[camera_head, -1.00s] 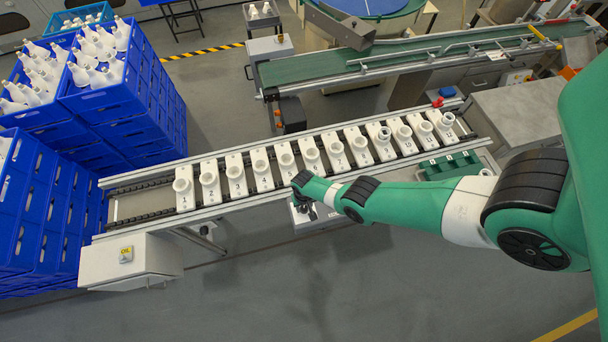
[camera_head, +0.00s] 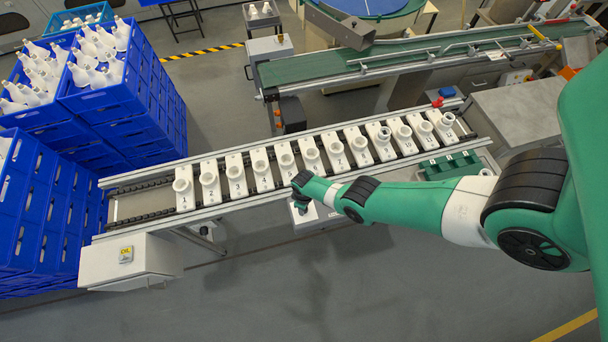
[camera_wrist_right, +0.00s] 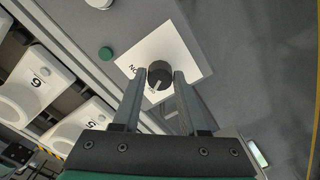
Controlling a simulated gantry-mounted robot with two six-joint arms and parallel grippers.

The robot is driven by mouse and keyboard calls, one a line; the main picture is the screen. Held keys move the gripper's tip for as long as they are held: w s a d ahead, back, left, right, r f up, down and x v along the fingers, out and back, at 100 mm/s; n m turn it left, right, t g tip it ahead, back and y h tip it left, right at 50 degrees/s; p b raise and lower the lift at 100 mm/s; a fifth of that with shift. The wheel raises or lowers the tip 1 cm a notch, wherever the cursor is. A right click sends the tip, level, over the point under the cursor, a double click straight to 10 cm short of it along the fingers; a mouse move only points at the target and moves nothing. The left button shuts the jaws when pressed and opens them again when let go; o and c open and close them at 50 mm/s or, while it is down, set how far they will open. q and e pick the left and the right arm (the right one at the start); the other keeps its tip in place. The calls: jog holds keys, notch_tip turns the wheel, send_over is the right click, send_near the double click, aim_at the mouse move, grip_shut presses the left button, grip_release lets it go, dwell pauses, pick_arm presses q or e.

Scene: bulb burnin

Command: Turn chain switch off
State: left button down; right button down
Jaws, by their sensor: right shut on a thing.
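The switch is a dark round knob (camera_wrist_right: 160,74) with a pale pointer mark, on a white square label (camera_wrist_right: 187,55) on a grey panel. The mark points to the lower left in the right wrist view. In the head view the switch box (camera_head: 318,214) sits below the conveyor's front edge, partly hidden by my right wrist. My left gripper is not in view.
A green button (camera_wrist_right: 105,53) and a white round part (camera_wrist_right: 98,3) are on the panel near the knob. Numbered white holders stand along the chain conveyor (camera_head: 130,207) just behind. Blue crates (camera_head: 140,110) stack at left. The floor in front is clear.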

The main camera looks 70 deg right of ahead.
jog(key=shift+n, duration=0.5)
jog(key=shift+c, duration=2.2)
grip_release()
notch_tip(320, 180, up, 12)
jog(key=p, duration=1.1)
jog(key=shift+f+p, duration=0.2)
jog(key=shift+p, duration=0.15)
